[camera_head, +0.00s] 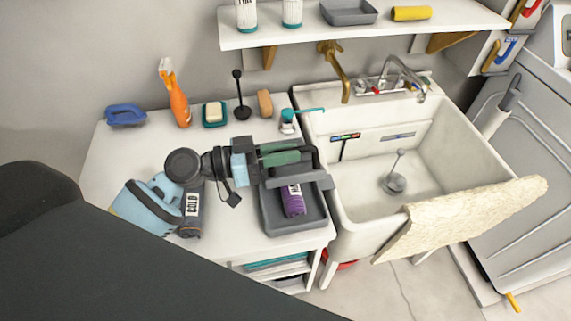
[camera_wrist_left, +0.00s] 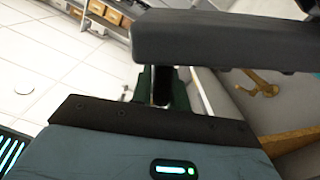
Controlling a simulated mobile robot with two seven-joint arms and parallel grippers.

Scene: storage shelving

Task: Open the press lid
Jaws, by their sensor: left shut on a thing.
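My left gripper (camera_head: 312,158) reaches in from the left above the white counter, close to the sink's left rim. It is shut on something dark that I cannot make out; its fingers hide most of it. In the left wrist view a dark bar (camera_wrist_left: 225,42) crosses in front of the palm, with dark green parts behind it. I cannot tell any press lid for certain. A teal and white pump bottle (camera_head: 288,122) stands behind the gripper, apart from it, its long spout pointing right. My right gripper is not in view.
A grey tray (camera_head: 279,222) with a purple bottle (camera_head: 293,200) lies below the gripper. An orange spray bottle (camera_head: 178,100), a soap dish (camera_head: 214,115) and a blue brush (camera_head: 126,114) stand behind. The sink (camera_head: 350,222) is right, with a pale board (camera_head: 462,220) across its front.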

